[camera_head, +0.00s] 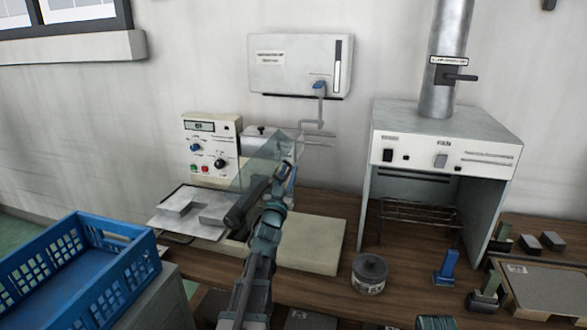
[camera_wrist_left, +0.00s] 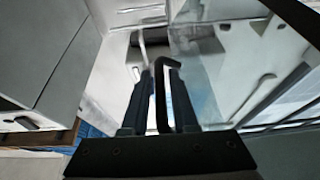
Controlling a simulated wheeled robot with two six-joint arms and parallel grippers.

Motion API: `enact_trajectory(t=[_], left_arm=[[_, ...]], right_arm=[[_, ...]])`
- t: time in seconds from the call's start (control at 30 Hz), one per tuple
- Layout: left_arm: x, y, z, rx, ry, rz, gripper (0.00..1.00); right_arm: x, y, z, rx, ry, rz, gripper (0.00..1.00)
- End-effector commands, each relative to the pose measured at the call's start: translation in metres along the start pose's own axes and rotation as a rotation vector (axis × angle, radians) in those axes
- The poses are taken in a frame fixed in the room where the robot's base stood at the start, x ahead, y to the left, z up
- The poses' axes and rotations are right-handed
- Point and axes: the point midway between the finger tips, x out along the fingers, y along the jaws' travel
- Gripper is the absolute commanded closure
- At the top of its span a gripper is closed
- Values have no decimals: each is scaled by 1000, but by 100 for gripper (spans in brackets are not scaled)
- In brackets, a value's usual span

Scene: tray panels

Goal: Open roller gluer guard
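The roller gluer's clear guard (camera_head: 262,163) is a tilted transparent panel in front of the cream control panel (camera_head: 208,148). In the left wrist view the guard (camera_wrist_left: 225,80) fills the upper right. My left gripper (camera_head: 284,172) is at the guard's right edge. In the left wrist view its fingers (camera_wrist_left: 160,75) are close together on either side of the dark guard handle (camera_wrist_left: 160,100), and appear shut on it. The rollers are mostly hidden behind the guard and my arm.
A blue crate (camera_head: 85,262) stands at the left. A metal plate with blocks (camera_head: 185,215) lies beside the gluer. A fume hood (camera_head: 440,140) stands at the right, with a grey pot (camera_head: 369,275) in front. A white box (camera_head: 298,65) hangs on the wall.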

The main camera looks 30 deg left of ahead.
Motion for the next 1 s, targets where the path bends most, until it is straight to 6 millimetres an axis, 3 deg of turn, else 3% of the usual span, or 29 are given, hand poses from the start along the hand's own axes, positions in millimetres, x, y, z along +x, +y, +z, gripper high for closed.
enact_trajectory(t=[0.23,0.4,1.0], left_arm=[[1,-1,0,0,0,0,73],[1,-1,0,0,0,0,100],[1,-1,0,0,0,0,100]], right_arm=[[0,0,0,0,0,0,38],[0,0,0,0,0,0,38],[0,0,0,0,0,0,38]])
